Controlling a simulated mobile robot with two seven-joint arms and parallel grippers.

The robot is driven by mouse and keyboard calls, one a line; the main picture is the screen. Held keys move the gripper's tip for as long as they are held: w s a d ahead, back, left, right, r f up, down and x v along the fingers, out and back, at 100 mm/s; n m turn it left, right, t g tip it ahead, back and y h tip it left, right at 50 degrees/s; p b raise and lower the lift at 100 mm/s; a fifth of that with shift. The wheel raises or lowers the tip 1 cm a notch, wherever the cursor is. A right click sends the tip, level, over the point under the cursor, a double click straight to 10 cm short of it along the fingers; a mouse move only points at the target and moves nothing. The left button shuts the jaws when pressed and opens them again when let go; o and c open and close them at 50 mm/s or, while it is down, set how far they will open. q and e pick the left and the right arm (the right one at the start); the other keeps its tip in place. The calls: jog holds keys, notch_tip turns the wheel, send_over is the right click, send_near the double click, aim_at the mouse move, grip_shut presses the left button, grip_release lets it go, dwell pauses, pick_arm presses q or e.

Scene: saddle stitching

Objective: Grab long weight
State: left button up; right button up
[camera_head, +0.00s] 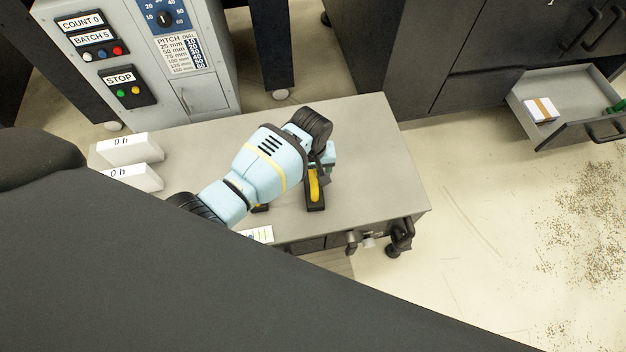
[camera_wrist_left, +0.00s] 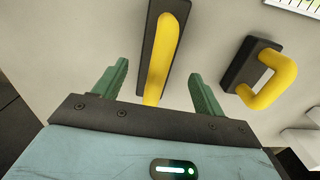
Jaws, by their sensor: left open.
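The long weight is a long black bar with a yellow handle (camera_head: 314,187) on the grey table; it also shows in the left wrist view (camera_wrist_left: 152,72). My left gripper (camera_wrist_left: 160,68) is open, with one green finger on each side of the long weight's near end. I cannot tell whether the fingers touch it. In the head view my left arm hides the weight's far end. A shorter black weight with a yellow handle (camera_wrist_left: 268,78) lies to the right in the left wrist view. My right gripper is not in view.
Two white blocks marked "0 h" (camera_head: 128,150) stand at the table's left. A control cabinet (camera_head: 150,95) stands behind the table (camera_head: 385,150). A drawer (camera_head: 575,122) is open at the far right. The table's right part is clear.

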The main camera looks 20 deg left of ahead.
pick_arm(q)
jog(key=shift+d+f+b, duration=0.15)
jog(key=shift+f+b, duration=1.15)
jog(key=shift+f, duration=1.05)
jog(key=shift+w+f, duration=0.1)
jog(key=shift+f, duration=0.2)
jog(key=shift+r, duration=0.1)
jog(key=shift+c, duration=0.3)
jog(key=c, duration=0.5)
grip_shut()
jog(key=shift+w+r, duration=0.15)
